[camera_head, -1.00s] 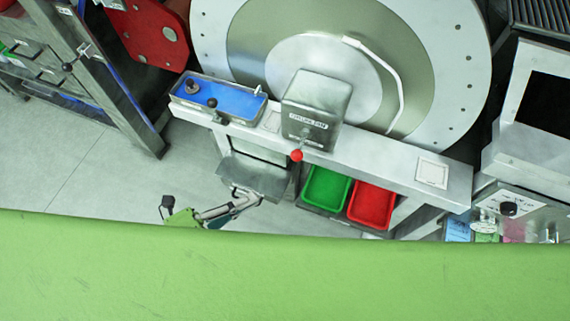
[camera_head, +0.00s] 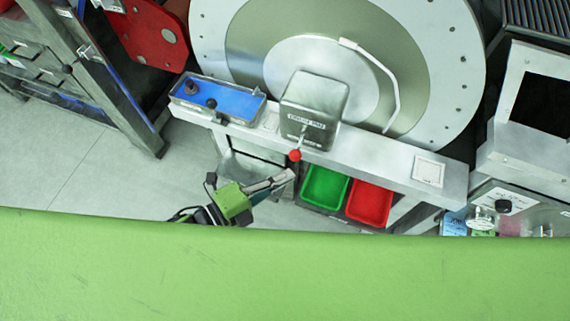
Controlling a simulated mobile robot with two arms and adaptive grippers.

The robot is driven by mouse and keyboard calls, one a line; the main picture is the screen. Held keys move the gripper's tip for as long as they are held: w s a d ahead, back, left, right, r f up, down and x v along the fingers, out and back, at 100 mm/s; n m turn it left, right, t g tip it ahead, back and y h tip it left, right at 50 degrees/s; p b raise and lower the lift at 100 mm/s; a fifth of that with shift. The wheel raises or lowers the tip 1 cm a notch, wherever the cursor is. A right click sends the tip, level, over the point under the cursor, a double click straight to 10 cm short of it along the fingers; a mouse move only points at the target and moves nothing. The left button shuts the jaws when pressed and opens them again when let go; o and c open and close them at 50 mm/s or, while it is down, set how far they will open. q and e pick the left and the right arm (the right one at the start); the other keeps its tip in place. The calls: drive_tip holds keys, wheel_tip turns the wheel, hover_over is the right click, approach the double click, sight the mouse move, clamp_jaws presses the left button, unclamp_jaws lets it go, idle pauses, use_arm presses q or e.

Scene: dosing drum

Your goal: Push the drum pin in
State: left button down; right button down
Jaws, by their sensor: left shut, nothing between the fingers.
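The drum pin (camera_head: 295,155) shows as a red ball knob on a short rod. It sticks out of the front of a grey metal housing (camera_head: 315,100) with a label plate, mounted on the beam before the large drum (camera_head: 410,60). My left gripper (camera_head: 289,175) is shut and empty, its fingertips just below the red knob. They look close to it in the picture; I cannot tell whether they touch. My right gripper is not in view.
A blue tray box (camera_head: 225,102) sits on the beam's left end. A green bin (camera_head: 325,187) and a red bin (camera_head: 370,202) stand below the beam, right of my gripper. A white switch plate (camera_head: 429,172) is farther right. Open floor lies at the left.

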sight(290, 155)
use_arm(q)
drive_tip(key=w, duration=0.3)
drive_tip(key=shift+d+f, duration=0.1)
drive_tip(key=shift+f, duration=0.2)
drive_tip(key=shift+w+d, duration=0.2)
drive_tip(key=shift+w, duration=0.45)
drive_tip(key=shift+w+d, duration=0.2)
drive_tip(key=shift+w, duration=0.5)
drive_tip(key=shift+w+d, duration=0.2)
drive_tip(key=shift+w, duration=0.45)
drive_tip(key=shift+s, duration=0.1)
